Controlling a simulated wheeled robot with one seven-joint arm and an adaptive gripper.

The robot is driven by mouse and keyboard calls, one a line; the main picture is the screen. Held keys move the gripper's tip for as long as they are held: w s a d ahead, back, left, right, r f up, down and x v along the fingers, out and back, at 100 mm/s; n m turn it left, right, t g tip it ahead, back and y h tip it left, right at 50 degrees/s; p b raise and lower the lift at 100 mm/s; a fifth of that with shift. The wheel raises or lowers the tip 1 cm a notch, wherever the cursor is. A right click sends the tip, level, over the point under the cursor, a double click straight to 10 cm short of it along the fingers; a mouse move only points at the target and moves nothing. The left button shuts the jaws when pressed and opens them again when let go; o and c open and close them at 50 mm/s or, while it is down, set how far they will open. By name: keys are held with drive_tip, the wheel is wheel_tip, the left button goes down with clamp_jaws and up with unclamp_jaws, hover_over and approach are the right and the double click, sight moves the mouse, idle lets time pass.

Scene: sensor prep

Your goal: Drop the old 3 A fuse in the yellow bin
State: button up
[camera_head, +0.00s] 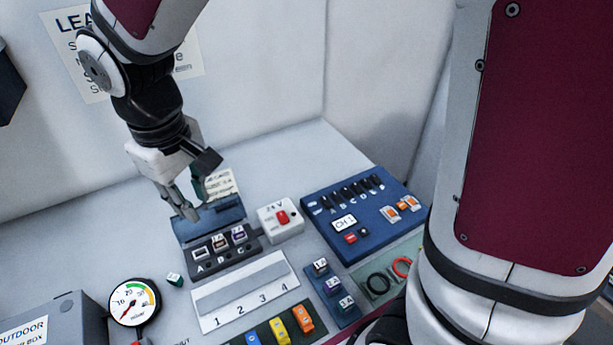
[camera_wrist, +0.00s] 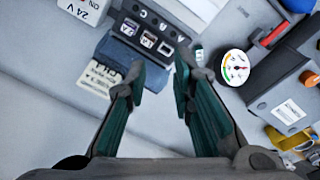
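My gripper (camera_head: 194,192) is open above the raised blue cover of the fuse holder (camera_head: 222,258); in the wrist view its fingers (camera_wrist: 157,85) are apart with nothing between them. The holder has slots A, B and C. Slot A looks empty, and small fuses sit in B (camera_head: 219,243) and C (camera_head: 239,236). A loose white-and-green fuse (camera_head: 174,279) lies on the table left of the holder, apart from my gripper; its marking is too small to read. A yellow item (camera_wrist: 296,140) shows at the right of the wrist view; I cannot tell whether it is the bin.
A rack of several fuses (camera_head: 334,291) stands right of the numbered white strip (camera_head: 245,298). A 24 V switch box (camera_head: 280,220) and blue panel (camera_head: 362,218) are behind. A round gauge (camera_head: 133,302) and grey box (camera_head: 62,322) crowd the front left. The table's back left is clear.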

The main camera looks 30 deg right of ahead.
drive_tip(key=s+d+r+m, duration=0.1)
drive_tip(key=s+d+r, duration=0.2)
drive_tip(key=d, duration=0.2)
drive_tip(key=s+d+r+m+t, duration=0.1)
drive_tip(key=s+d+r+m, duration=0.1)
drive_tip(key=s+d+r, duration=0.2)
drive_tip(key=shift+s+d+m, duration=0.25)
drive_tip(key=shift+d+m, duration=0.05)
drive_tip(key=shift+d, duration=0.8)
drive_tip(key=shift+o, duration=0.2)
drive_tip(key=s+d+m+t, duration=0.1)
drive_tip(key=s+d+m, duration=0.1)
drive_tip(key=s+d, duration=0.3)
drive_tip(key=s, duration=0.3)
drive_tip(key=shift+s+r+m, duration=0.35)
drive_tip(key=shift+r+m, duration=0.05)
drive_tip(key=shift+o, duration=1)
drive_tip(key=shift+s+d, duration=0.15)
drive_tip(key=m+g+p, duration=0.3)
drive_tip(key=m+p, duration=0.1)
drive_tip(key=m, duration=0.5)
hover_over(174, 277)
wheel_tip(174, 277, down, 16)
drive_tip(key=r, duration=0.1)
wheel_tip(174, 277, down, 14)
drive_tip(key=shift+r+b, duration=0.1)
drive_tip(key=shift+b, duration=0.2)
